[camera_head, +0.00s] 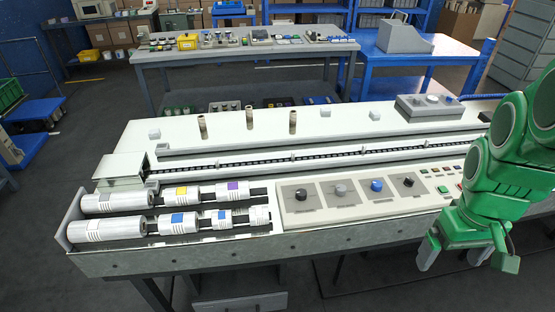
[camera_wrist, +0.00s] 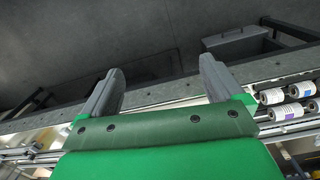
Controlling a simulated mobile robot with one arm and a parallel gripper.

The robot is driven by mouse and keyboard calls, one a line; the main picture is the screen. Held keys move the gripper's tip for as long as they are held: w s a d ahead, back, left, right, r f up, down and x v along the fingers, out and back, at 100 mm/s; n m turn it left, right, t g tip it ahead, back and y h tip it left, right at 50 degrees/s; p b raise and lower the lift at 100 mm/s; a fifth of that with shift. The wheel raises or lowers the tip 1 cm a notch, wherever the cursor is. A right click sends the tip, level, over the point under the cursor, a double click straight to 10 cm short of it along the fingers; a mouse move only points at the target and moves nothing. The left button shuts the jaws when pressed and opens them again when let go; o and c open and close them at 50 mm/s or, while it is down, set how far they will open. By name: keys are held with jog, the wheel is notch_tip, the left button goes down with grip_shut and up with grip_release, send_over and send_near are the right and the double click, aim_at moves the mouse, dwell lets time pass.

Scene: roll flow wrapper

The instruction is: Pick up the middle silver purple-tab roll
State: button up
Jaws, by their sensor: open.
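A silver-white roll with a purple tab (camera_head: 238,191) lies at the right end of the back row of rolls, at the left of the machine. A yellow-tab roll (camera_head: 181,195) lies left of it on the same dark rod. Blue-tab rolls (camera_head: 179,222) lie in the front row. My gripper (camera_head: 465,258) hangs at the machine's front right, well right of the rolls, fingers down, open and empty. In the wrist view its two grey fingers (camera_wrist: 161,67) are spread with nothing between them.
The machine's control panel (camera_head: 345,192) with several knobs lies between the rolls and my gripper. Three upright beige cylinders (camera_head: 250,119) and a grey box (camera_head: 428,107) stand farther back.

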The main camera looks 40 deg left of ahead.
jog(key=w+a+f+n+t, duration=0.15)
jog(key=w+a+n, duration=0.35)
jog(key=w+a, duration=0.5)
jog(key=n+t+y, duration=0.1)
jog(key=n+y, duration=0.2)
jog(key=n, duration=1.2)
send_over(232, 187)
jog(key=s+d, duration=0.1)
jog(key=d, duration=0.1)
notch_tip(232, 187, down, 14)
jog(key=shift+d+r, duration=0.1)
jog(key=shift+r, duration=0.1)
jog(key=shift+s+a+f, duration=0.2)
jog(key=shift+a+f, duration=0.05)
jog(key=shift+f, duration=0.1)
jog(key=shift+x, duration=3.65)
jog(key=c, duration=1.4)
jog(key=shift+a+r, duration=0.1)
